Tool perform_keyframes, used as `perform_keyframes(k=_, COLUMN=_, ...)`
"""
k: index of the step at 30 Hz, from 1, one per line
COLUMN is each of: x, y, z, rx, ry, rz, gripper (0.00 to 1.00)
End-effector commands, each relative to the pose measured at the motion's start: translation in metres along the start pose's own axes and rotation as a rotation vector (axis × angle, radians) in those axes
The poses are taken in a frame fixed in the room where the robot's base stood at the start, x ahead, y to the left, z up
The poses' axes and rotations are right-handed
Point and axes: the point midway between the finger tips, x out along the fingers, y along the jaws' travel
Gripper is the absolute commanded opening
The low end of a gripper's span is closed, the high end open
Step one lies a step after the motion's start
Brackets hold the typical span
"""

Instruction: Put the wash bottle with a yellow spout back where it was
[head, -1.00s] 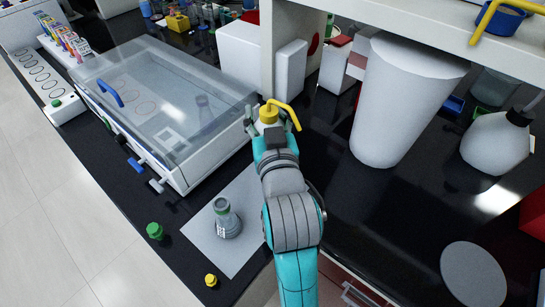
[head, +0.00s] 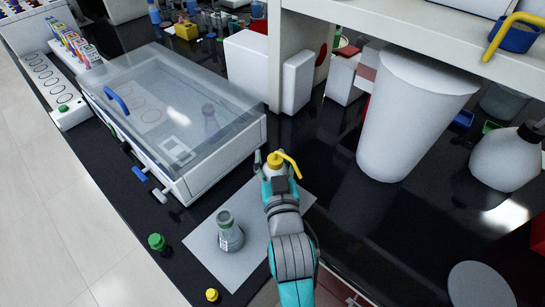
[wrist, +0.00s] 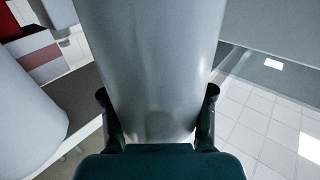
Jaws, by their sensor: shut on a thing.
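The wash bottle's yellow cap and bent spout (head: 276,162) show at my gripper (head: 273,167) in the head view. The gripper is shut on the bottle, near the upper right part of the grey mat (head: 250,258) as seen from above. The bottle's lower body is hidden by my gripper in that view. In the wrist view the pale grey bottle body (wrist: 150,60) fills the middle, between the two dark fingers of my gripper (wrist: 157,118). I cannot tell whether the bottle's base touches anything.
A flask (head: 229,234) stands on the mat. A clear-lidded box (head: 170,115) is left of my gripper. A tall white container (head: 405,120) and a white bottle with a black cap (head: 505,158) stand right. A green cap (head: 157,241) and yellow cap (head: 211,295) are near the front edge.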

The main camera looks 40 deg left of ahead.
Motion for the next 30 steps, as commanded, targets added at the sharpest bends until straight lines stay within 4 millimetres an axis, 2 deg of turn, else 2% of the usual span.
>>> perform_keyframes(k=9, x=0.000, y=0.000, z=0.002, rx=0.000, ry=0.001, rz=0.000, gripper=0.41)
perform_keyframes(k=10, x=0.000, y=0.000, z=0.002, rx=0.000, ry=0.000, rz=0.000, gripper=0.57)
perform_keyframes(k=13, x=0.000, y=0.000, z=0.002, rx=0.000, ry=0.000, rz=0.000, gripper=0.81)
perform_keyframes(k=25, x=-0.001, y=0.000, z=-0.001, rx=0.000, ry=0.001, rz=0.000, gripper=0.81)
perform_keyframes(k=30, x=-0.022, y=0.000, z=0.000, rx=0.000, ry=0.000, rz=0.000, gripper=0.81)
